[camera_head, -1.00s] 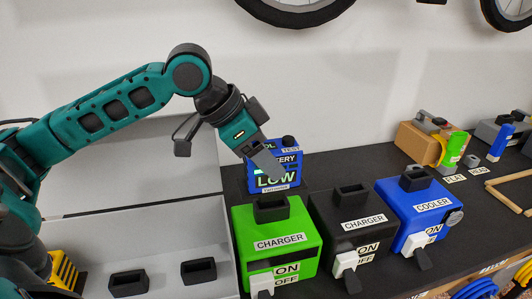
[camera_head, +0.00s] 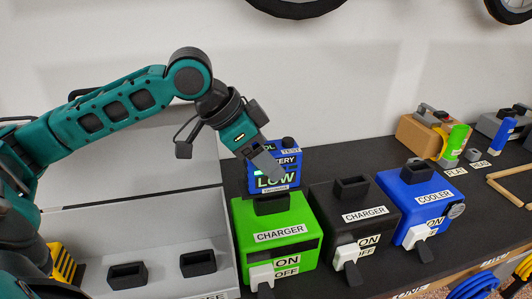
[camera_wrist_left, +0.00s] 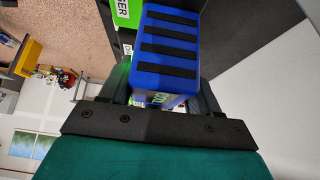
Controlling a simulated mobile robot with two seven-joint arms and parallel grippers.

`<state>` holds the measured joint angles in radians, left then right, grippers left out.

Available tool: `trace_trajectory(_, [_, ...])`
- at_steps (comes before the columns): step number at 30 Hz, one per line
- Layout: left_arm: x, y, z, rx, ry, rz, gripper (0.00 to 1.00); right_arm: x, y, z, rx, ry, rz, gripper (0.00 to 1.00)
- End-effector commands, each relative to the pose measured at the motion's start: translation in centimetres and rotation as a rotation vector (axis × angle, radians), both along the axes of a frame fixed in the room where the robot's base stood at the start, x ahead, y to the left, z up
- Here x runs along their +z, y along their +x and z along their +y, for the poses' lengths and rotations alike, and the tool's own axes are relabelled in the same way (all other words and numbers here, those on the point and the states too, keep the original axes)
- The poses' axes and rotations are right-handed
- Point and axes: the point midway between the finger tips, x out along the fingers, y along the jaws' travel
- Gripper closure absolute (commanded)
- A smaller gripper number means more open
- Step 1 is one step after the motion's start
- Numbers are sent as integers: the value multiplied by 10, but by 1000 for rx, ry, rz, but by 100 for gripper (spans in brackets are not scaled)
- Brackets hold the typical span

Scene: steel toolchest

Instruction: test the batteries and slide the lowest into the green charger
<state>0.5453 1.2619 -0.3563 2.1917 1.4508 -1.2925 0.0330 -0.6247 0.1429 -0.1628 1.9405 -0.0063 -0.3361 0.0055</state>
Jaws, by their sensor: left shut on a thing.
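My left gripper (camera_head: 264,160) is shut on a blue battery (camera_head: 293,171), whose display reads LOW with a small green light. In the left wrist view the battery's dark-striped end (camera_wrist_left: 165,45) sits between the two fingers. The battery appears upright, just above or behind the black socket on top of the green charger (camera_head: 284,221); I cannot tell whether they touch. The green charger's white switch has ON and OFF labels. A black charger (camera_head: 348,212) with an empty-looking socket stands to its right. My right gripper is not in view.
A blue cooler (camera_head: 413,205) stands right of the black charger. A pale tray at left has two black sockets (camera_head: 128,275). Dark bench top is clear behind the chargers.

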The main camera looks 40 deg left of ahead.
Motion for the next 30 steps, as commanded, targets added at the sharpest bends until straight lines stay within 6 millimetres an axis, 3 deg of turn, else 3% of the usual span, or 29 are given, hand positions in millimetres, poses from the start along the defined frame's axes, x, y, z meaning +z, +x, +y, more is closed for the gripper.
trace_trajectory(27, [-21,0,0,0,-1,-3,93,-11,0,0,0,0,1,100])
trace_trajectory(28, [-21,0,0,0,-2,-4,36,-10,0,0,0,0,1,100])
trace_trajectory(30, [-20,0,0,0,-2,-4,30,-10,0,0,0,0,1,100])
